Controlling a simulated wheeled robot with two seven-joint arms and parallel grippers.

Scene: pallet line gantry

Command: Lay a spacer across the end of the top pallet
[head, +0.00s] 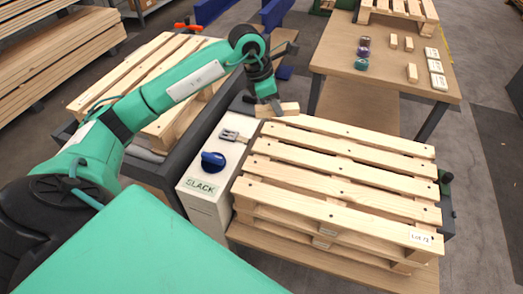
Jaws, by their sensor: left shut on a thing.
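The top pallet (335,190) is light slatted wood, tagged "Lot 12" at its near right corner, on a stack at center right. My left gripper (272,103) reaches in from the left, pointing down at the pallet's far left corner. It is shut on a short pale wooden spacer (290,109). The spacer is at the far end of the pallet; I cannot tell whether it touches the slats or hangs just above. The fingers hide part of it. My right gripper is not in view.
A white box (205,200) marked "SLACK", with a blue knob (213,161), stands left of the stack. A wooden table (385,75) behind holds small wood blocks (412,72), white items (438,81) and tape rolls (362,57). Another pallet (120,85) lies left, behind my arm.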

